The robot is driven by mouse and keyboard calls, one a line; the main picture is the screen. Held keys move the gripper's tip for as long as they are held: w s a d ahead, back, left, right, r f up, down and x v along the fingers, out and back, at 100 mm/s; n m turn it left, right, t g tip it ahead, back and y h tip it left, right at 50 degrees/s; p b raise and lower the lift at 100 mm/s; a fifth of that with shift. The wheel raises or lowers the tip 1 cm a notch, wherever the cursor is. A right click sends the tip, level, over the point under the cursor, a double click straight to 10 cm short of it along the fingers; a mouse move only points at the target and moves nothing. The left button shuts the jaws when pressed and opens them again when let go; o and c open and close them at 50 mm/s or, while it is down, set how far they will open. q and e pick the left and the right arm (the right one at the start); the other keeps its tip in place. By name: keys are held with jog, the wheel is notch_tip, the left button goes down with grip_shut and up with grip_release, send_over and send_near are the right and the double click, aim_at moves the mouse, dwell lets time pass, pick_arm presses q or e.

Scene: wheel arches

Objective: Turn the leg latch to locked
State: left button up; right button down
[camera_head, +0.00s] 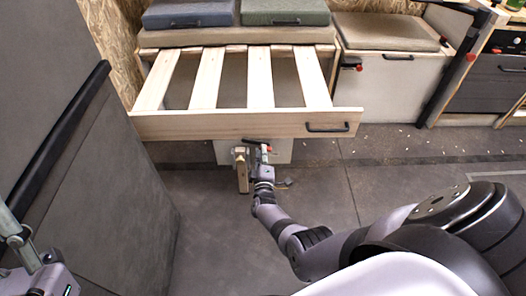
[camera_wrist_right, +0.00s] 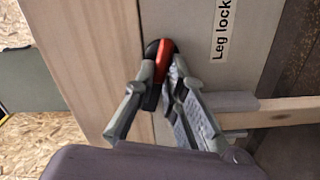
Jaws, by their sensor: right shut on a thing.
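The leg latch, a small lever with a red and black end (camera_wrist_right: 165,62), sits against a pale panel beside a "Leg lock" label (camera_wrist_right: 221,28) in the right wrist view. My right gripper (camera_wrist_right: 160,75) is shut on the lever, with one finger on each side of it. In the head view my right gripper (camera_head: 262,160) reaches under the front board of the slatted bed frame (camera_head: 235,124), beside a short wooden leg (camera_head: 242,172). My left gripper (camera_head: 28,250) shows only in part at the lower left, its fingertips unclear.
Grey and green cushions (camera_head: 286,11) lie behind the slats. A tall dark panel (camera_head: 105,170) stands at the left. A white cabinet (camera_head: 390,78) with a beige cushion is at the back right. The floor (camera_head: 385,190) right of the frame is clear.

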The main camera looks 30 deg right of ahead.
jog(key=shift+a+f+n, duration=0.1)
jog(key=shift+f+n, duration=0.1)
jog(key=shift+n, duration=1.4)
jog(key=c, duration=1.6)
grip_release()
jog(key=shift+c, duration=0.2)
